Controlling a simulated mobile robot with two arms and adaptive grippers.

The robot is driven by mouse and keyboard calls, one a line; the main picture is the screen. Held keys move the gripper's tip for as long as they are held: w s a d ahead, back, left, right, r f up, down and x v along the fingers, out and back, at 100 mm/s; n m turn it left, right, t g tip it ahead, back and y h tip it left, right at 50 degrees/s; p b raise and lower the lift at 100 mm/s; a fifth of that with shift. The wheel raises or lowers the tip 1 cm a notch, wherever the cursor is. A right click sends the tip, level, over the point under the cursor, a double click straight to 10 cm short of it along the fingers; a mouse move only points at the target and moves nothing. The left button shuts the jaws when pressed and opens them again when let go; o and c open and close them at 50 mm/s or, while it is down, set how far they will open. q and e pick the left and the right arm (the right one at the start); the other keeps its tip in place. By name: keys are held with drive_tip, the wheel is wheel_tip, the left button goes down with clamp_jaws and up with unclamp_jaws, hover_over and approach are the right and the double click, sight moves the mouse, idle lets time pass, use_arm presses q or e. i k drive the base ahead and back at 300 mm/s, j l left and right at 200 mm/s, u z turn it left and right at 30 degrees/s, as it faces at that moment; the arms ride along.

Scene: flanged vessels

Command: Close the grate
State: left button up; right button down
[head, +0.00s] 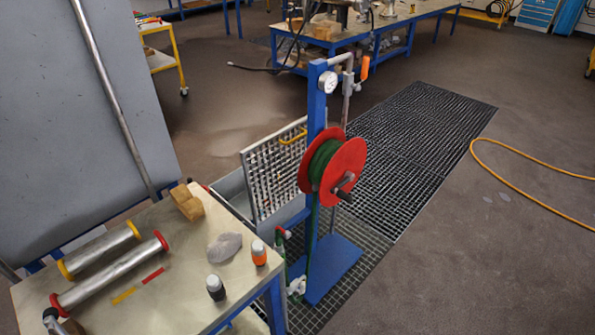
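The grate (262,187) is a pale perforated metal panel with a yellow handle (291,136) near its top edge. It stands raised, nearly upright, over a grey metal trough (232,191) in the middle of the head view. The blue post and the red-flanged hose reel hide its right side. Its hinge line is hidden. Neither of my grippers shows in this view.
The blue post (316,108) with its red reel (345,160) stands close in front of the grate. A workbench (180,298) with rollers and bottles fills the lower left. Dark floor grating (420,125) lies behind right. A yellow hose (520,155) curves over open floor.

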sight(277, 207)
drive_tip(key=i+l+u, duration=0.1)
drive_tip(key=u, duration=0.6)
drive_tip(key=i+l+u, duration=0.1)
drive_tip(key=l+u, duration=0.3)
drive_tip(key=l, duration=0.2)
drive_tip(key=l+u, duration=0.4)
drive_tip(key=l, duration=0.2)
drive_tip(key=k+l+u, duration=0.15)
drive_tip(key=l+u, duration=0.25)
drive_tip(key=l, duration=0.2)
